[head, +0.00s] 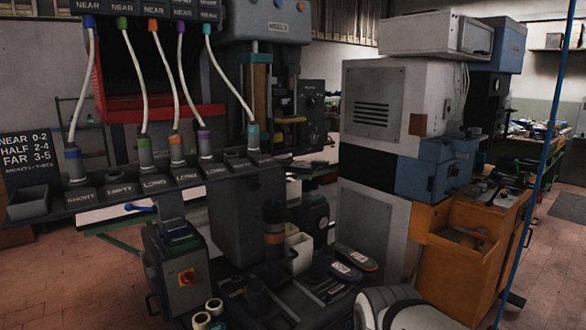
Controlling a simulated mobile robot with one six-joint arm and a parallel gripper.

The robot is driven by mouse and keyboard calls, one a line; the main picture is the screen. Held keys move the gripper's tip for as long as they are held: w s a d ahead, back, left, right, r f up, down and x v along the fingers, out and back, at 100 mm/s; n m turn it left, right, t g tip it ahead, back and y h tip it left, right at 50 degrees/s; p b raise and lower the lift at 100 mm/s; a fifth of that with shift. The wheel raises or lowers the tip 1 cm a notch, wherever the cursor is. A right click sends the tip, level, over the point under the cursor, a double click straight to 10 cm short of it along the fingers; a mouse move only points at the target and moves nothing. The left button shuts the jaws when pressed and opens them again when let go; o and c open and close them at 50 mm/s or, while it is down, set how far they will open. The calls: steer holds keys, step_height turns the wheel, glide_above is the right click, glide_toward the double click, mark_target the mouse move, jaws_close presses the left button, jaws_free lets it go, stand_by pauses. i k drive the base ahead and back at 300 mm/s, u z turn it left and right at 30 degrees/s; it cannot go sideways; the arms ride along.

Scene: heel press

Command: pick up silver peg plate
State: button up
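I cannot pick out a silver peg plate with certainty in the head view; the parts around the press are dark and small. The heel press (268,95) stands at the centre left, with a dark column and a dark lower tray (305,305) in front of it. Two dark flat pieces with pale labels (356,257) lie at the tray's right side. A pale rounded part at the bottom edge, right of the tray, looks like a link of my arm. My gripper is not in view, so its opening and anything in it are hidden.
A dark rack (165,180) with several hoses and labelled slots spans the left. A control box with a red switch (187,277) stands below it. A grey cabinet (370,210) and an orange workbench (455,265) stand right. Tiled floor (555,260) is open at far right.

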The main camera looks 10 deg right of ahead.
mark_target(297, 164)
steer(key=z, duration=0.15)
steer(key=i, duration=1.1)
steer(key=u, duration=0.1)
